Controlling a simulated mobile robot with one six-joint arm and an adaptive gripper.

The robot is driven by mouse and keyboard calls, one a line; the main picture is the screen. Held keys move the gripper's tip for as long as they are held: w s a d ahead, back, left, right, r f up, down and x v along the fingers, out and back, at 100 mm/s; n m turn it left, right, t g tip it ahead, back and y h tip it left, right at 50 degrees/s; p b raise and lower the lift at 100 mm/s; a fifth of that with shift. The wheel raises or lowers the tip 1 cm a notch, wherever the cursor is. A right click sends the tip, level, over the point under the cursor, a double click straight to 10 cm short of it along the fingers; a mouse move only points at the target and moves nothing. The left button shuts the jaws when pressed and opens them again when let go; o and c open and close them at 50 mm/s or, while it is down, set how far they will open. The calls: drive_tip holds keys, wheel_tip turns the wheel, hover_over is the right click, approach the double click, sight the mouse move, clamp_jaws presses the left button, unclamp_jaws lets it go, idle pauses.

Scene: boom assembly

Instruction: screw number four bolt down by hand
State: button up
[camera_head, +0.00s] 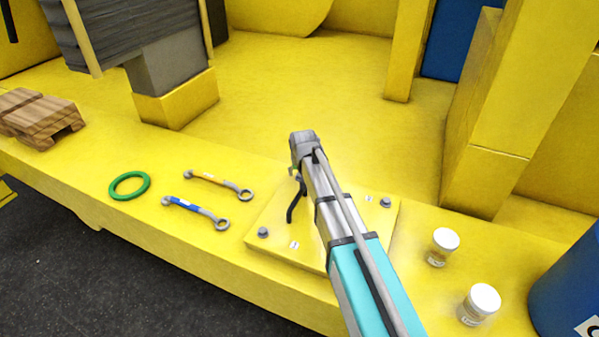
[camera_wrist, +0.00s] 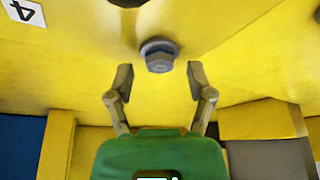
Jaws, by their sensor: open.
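My gripper (camera_wrist: 160,80) is open, with its two fingers on either side of a grey flanged hex bolt (camera_wrist: 159,56). The bolt sits slightly beyond the fingertips, and neither finger appears to touch it. A white label reading 4 (camera_wrist: 24,11) is at the top left of the wrist view. In the head view my gripper (camera_head: 297,192) is over the yellow plate (camera_head: 263,213). Bolts show at the plate's left front (camera_head: 263,232) and right back (camera_head: 385,202). My arm hides the middle of the plate, and how far the bolt is seated is unclear.
An orange wrench (camera_head: 215,183), a blue wrench (camera_head: 196,211) and a green ring (camera_head: 129,186) lie left of the plate. Two white-lidded jars (camera_head: 442,246) (camera_head: 479,304) and a blue barrel (camera_head: 567,290) stand right. A wooden pallet (camera_head: 38,117) is far left.

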drive_tip(key=shift+n, duration=0.5)
